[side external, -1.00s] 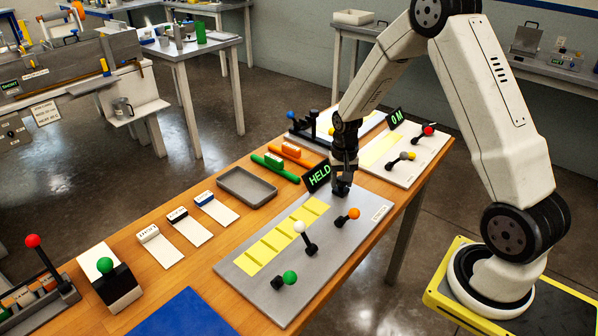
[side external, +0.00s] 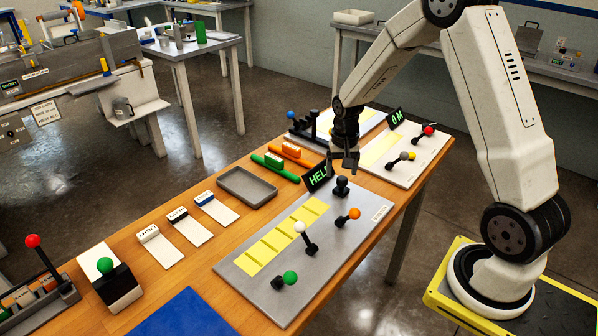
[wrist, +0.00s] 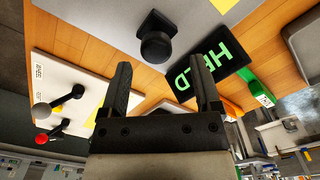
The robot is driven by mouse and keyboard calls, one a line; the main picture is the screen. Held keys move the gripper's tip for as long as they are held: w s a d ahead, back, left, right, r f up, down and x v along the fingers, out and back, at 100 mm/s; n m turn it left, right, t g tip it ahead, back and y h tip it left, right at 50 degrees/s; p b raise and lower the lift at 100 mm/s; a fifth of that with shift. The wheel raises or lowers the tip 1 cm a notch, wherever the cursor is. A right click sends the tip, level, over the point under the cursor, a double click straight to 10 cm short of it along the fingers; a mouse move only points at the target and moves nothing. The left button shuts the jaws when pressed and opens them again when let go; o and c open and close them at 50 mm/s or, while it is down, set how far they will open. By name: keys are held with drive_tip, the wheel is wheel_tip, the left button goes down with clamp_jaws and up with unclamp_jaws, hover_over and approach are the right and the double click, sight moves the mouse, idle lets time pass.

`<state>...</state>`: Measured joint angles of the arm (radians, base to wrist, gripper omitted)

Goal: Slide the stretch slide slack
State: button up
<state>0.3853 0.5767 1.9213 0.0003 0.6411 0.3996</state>
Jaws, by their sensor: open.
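My gripper (side external: 346,164) is open and empty, just above and apart from a black knob (side external: 341,187) at the far end of a grey panel (side external: 345,240). The wrist view shows both fingers of my gripper (wrist: 160,68) spread, with the round black knob (wrist: 157,48) on its square base beyond them. A small label lies on the panel's right end, too small to read. I cannot tell which control is the stretch slide. The black sign (side external: 318,176) beside the knob reads HELD in green; it also shows in the wrist view (wrist: 211,62).
The grey panel carries white (side external: 300,227), orange (side external: 354,213) and green (side external: 290,277) ball levers and yellow patches. A grey tray (side external: 222,182) and the green and orange bars lie left of the sign.

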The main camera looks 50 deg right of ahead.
sight(341, 178)
drive_tip(key=shift+r, duration=2.05)
drive_tip(key=s+a+r+n+t, duration=0.1)
drive_tip(key=s+a+n+t, duration=0.1)
drive_tip(key=s+a+n, duration=0.7)
drive_tip(key=s+a, duration=0.2)
drive_tip(key=a, duration=0.5)
drive_tip(key=shift+s+r+t, duration=0.2)
drive_tip(key=shift+r+t, duration=0.1)
